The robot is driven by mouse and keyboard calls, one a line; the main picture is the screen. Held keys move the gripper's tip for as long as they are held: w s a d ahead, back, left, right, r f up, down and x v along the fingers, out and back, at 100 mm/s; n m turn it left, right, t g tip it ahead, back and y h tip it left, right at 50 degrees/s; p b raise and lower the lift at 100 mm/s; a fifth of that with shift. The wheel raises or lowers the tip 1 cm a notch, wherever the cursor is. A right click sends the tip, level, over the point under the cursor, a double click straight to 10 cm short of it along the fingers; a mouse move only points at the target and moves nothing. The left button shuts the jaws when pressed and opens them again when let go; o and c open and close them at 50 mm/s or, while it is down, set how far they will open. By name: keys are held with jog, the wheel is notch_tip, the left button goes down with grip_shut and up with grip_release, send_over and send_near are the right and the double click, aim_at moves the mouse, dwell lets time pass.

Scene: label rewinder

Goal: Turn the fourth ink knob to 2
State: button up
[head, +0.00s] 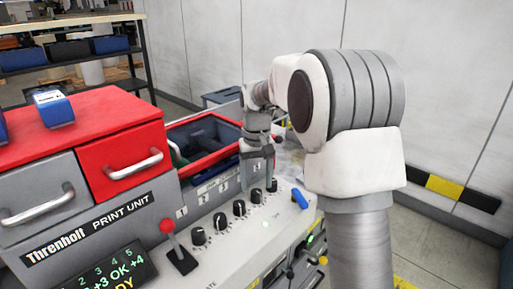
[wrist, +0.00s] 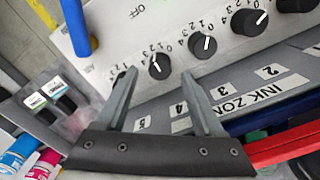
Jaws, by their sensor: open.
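A row of black ink knobs runs along the white sloping panel in the head view. My gripper (head: 268,165) is open and empty, pointing down above the right end of the row (wrist: 158,73). I cannot tell the exact digit the fourth pointer marks.
A blue lever (head: 300,199) stands right of the knobs. A red-topped lever (head: 173,240) and a lit display (head: 112,268) are at the left. A red-rimmed bin (head: 205,137) lies behind the knobs, near the numbered ink zone strip (wrist: 262,92).

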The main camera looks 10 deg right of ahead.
aim_at(257, 191)
notch_tip(257, 191, up, 15)
jog(key=p, duration=0.1)
dwell(0.4)
